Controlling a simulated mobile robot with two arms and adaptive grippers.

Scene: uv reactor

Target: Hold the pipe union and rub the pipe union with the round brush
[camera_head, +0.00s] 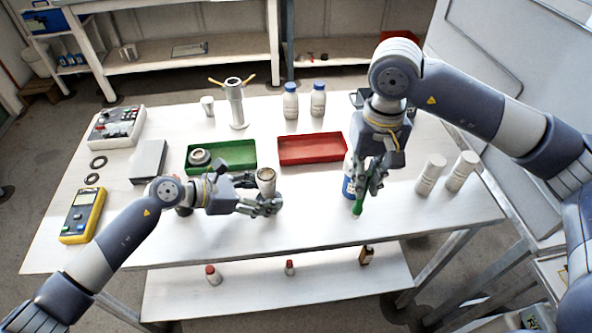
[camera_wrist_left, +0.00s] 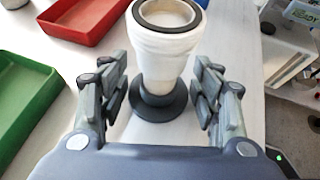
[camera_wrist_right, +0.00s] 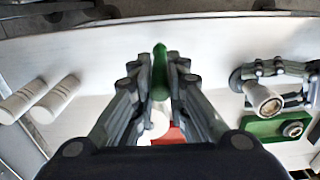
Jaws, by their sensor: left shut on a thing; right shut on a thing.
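The pipe union, a whitish tapered tube with a dark rim, stands upright in my left gripper (camera_head: 264,203) at the table's front middle. In the left wrist view the pipe union (camera_wrist_left: 166,50) sits between the fingers, with a dark flange at its lower end. The right wrist view also shows the pipe union (camera_wrist_right: 264,101). My right gripper (camera_head: 366,182) is shut on the round brush, whose green handle (camera_head: 358,206) points down near the front edge. In the right wrist view the green handle (camera_wrist_right: 160,72) is between the fingers. I cannot make out the bristles. The brush is apart from the pipe union.
A green tray (camera_head: 236,146) with a round part and an empty red tray (camera_head: 312,162) lie behind the grippers. Two white cylinders (camera_head: 431,174) stand at right, a yellow meter (camera_head: 83,214) at left.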

